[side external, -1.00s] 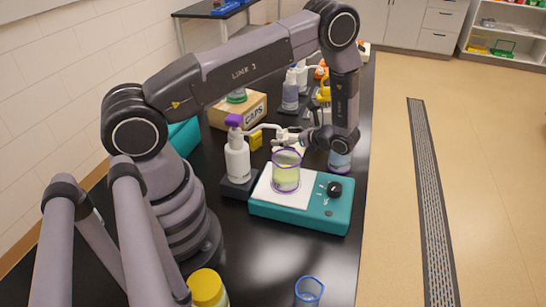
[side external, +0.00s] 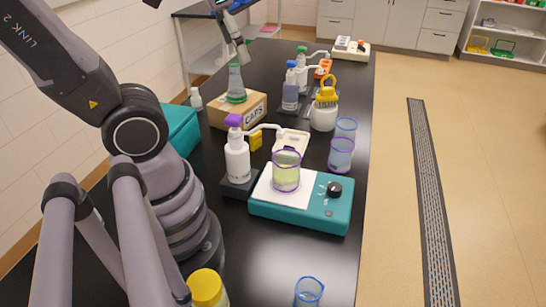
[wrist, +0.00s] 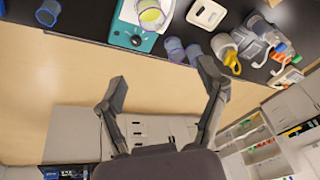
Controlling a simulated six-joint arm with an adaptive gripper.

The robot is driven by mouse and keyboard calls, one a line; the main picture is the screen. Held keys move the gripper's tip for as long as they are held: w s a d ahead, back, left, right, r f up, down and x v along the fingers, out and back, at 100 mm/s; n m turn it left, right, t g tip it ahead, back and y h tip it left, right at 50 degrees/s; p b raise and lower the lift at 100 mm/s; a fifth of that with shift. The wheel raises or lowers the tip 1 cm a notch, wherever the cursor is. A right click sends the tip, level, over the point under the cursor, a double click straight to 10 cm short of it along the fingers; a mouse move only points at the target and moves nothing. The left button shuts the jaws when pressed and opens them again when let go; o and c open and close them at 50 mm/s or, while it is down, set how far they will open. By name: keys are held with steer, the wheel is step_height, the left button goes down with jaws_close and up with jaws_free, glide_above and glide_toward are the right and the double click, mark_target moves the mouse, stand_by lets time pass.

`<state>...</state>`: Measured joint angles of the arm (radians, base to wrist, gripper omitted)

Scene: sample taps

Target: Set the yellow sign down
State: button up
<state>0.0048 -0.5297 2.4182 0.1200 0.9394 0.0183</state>
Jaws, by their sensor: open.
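A yellow piece (side external: 327,91) with a loop-shaped top is at the white rounded jug (side external: 323,117), toward the right of the bench. It also shows in the wrist view (wrist: 232,60). A small plain yellow block (side external: 256,140) stands behind the purple-capped pump bottle. I cannot tell for sure which of these is the sign. My gripper (wrist: 166,88) is open, with nothing between its fingers, which are wide apart over floor and cabinets in the wrist view. In the side view only part of it shows, high at the top edge, away from both yellow pieces.
A teal device (side external: 300,215) carries a beaker of yellow-green liquid (side external: 286,172). A flask (side external: 236,84) stands on the CAPS box (side external: 238,110). Pump bottles (side external: 237,158) crowd the middle.

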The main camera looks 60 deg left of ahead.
steer(key=shift+s+d+r+n+t+h, duration=0.2)
steer(key=shift+s+d+t, duration=0.15)
steer(key=shift+s, duration=0.15)
steer(key=shift+s+d+r+n+t+h, duration=0.1)
steer(key=shift+s+d+n+t+h, duration=0.15)
steer(key=shift+s, duration=0.3)
steer(key=shift+s+d+r+n+t+h, duration=0.15)
steer(key=shift+s+d+t, duration=0.15)
steer(key=shift+s+t, duration=0.15)
